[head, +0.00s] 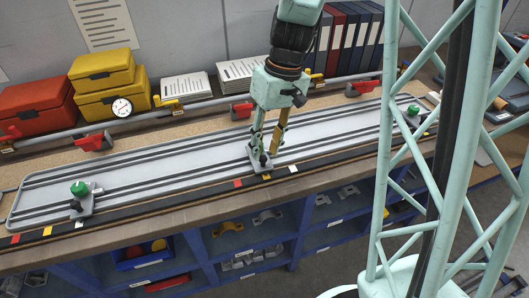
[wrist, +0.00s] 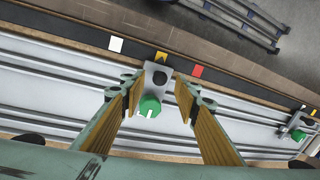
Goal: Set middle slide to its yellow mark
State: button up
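The middle slide (head: 256,160) is a grey plate on the long railed board, with a green knob (wrist: 149,107) and a dark button on it. In the wrist view its end (wrist: 161,71) meets the dark strip at the yellow mark (wrist: 162,56). The yellow mark also shows in the head view (head: 266,177). A white mark (wrist: 115,44) and a red mark (wrist: 197,71) lie to either side. My gripper (wrist: 160,80) is open, with one finger on each side of the slide and knob. In the head view my fingers hide the middle knob.
The left slide (head: 82,204) and right slide (head: 413,112) have green knobs on the same board (head: 150,175). Red and yellow boxes (head: 104,80), paper stacks and binders stand behind. Red clamps (head: 94,141) sit along the back rail. A pale green lattice column (head: 455,130) stands at right.

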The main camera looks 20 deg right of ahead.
notch_tip(320, 180, up, 9)
jog(key=d, duration=0.1)
jog(key=shift+w+d, duration=0.15)
jog(key=shift+d, duration=0.2)
dwell(0.7)
jog(key=s+r+t, duration=0.1)
jog(key=s+r, duration=0.4)
jog(key=s, duration=0.4)
jog(key=s+a+r+m+t+h, duration=0.1)
jog(key=s+r+t, duration=0.1)
jog(key=s+r, duration=0.4)
jog(key=s+r+m+t+h, duration=0.1)
jog(key=s+r, duration=0.4)
jog(key=s, duration=0.6)
jog(key=shift+s+a+r, duration=0.3)
jog(key=shift+s, duration=0.1)
dwell(2.2)
jog(key=shift+o, duration=1.4)
jog(key=shift+w, duration=0.1)
